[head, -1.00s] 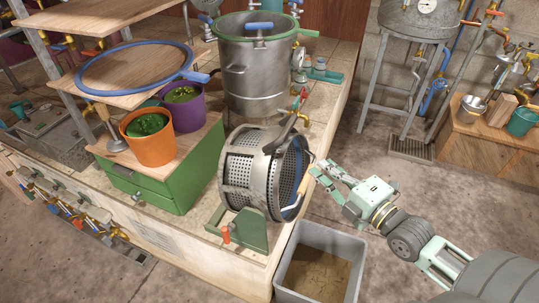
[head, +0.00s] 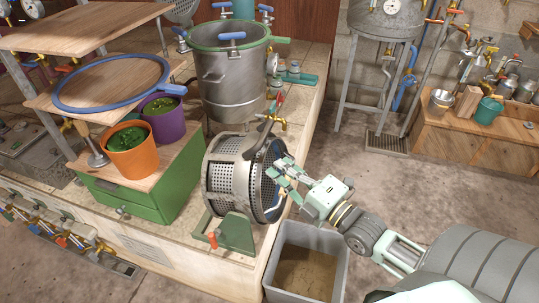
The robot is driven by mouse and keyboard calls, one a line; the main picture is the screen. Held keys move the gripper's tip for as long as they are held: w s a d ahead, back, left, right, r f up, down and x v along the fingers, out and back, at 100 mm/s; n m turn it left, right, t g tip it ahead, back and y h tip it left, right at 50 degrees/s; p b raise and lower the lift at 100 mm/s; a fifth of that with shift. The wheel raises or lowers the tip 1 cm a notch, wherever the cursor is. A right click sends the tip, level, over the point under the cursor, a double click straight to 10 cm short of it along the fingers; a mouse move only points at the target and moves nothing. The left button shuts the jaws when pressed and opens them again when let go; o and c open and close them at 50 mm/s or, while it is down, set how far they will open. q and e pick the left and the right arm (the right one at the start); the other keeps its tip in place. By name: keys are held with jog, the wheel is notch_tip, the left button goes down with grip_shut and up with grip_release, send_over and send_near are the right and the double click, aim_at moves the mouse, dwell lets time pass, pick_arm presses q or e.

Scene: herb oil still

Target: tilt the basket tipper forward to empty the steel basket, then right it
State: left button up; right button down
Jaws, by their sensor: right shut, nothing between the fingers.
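The steel basket (head: 228,185), a perforated drum, lies on its side in the basket tipper at the bench edge, its mouth facing right. The tipper's green stand (head: 236,232) has an orange-red knob (head: 212,239) at its front. A dark lever-like part (head: 259,132) rises over the basket's top. My right gripper (head: 283,176) is at the basket's mouth, its fingers overlapping the rim in the picture. It is shut with nothing in it; whether it touches the rim is unclear. The basket's inside is mostly hidden. My left gripper is not in view.
A grey bin (head: 341,262) with brown contents stands on the floor below the basket's mouth. A large steel pot (head: 234,85) stands behind the basket. An orange pot (head: 132,155) and a purple pot (head: 163,122) stand on the green cabinet at left. Floor at right is open.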

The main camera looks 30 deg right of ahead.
jog(key=shift+p+x, duration=0.45)
jog(key=shift+x, duration=2)
